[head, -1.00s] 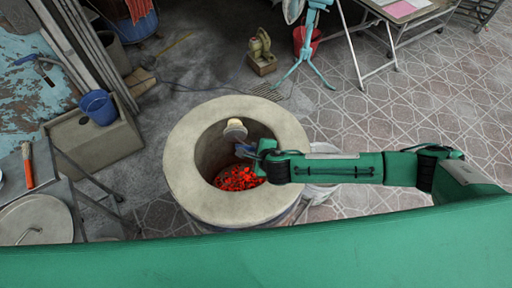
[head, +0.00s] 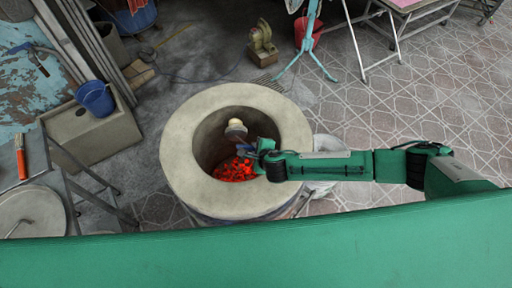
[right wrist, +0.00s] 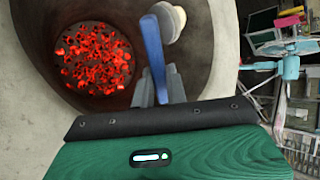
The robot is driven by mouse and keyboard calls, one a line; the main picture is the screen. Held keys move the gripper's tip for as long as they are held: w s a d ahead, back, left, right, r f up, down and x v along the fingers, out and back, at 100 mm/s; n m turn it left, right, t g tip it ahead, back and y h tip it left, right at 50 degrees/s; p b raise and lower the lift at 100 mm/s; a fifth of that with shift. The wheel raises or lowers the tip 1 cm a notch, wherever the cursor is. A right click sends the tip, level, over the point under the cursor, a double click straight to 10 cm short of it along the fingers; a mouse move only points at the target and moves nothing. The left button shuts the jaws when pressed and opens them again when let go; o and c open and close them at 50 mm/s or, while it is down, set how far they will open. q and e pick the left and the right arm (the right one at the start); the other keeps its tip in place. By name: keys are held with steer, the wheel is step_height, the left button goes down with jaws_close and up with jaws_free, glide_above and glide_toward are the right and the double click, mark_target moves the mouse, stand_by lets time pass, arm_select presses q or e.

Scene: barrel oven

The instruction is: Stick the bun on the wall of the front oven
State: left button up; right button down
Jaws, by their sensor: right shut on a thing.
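The barrel oven (head: 185,165) is a round, pale stone drum with a wide open mouth. Red coals (head: 236,170) glow at its bottom and also show in the right wrist view (right wrist: 95,58). My right gripper (head: 250,152) reaches in from the right over the mouth. It is shut on the blue handle (right wrist: 153,48) of a tool with a rounded pale pad. The cream bun (head: 235,124) is at this pad, inside the mouth near the far wall. The pale round end also shows in the right wrist view (right wrist: 166,20). I cannot tell whether the bun touches the wall.
A stone block with a blue bucket (head: 95,98) stands left of the oven. A metal table with a round lid (head: 32,212) and a red-handled brush (head: 20,160) is at the left. A turquoise stand (head: 310,40), red bucket (head: 308,33) and small machine (head: 262,38) stand behind.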

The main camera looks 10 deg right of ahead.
steer(key=shift+w+f, duration=0.1)
steer(key=shift+f, duration=0.25)
steer(key=shift+w, duration=0.1)
steer(key=shift+w, duration=0.55)
steer(key=shift+r, duration=0.1)
steer(key=shift+w+p, duration=0.2)
steer(key=shift+p, duration=0.3)
steer(key=shift+w, duration=0.4)
stand_by(0.5)
steer(key=shift+p, duration=0.4)
stand_by(1.6)
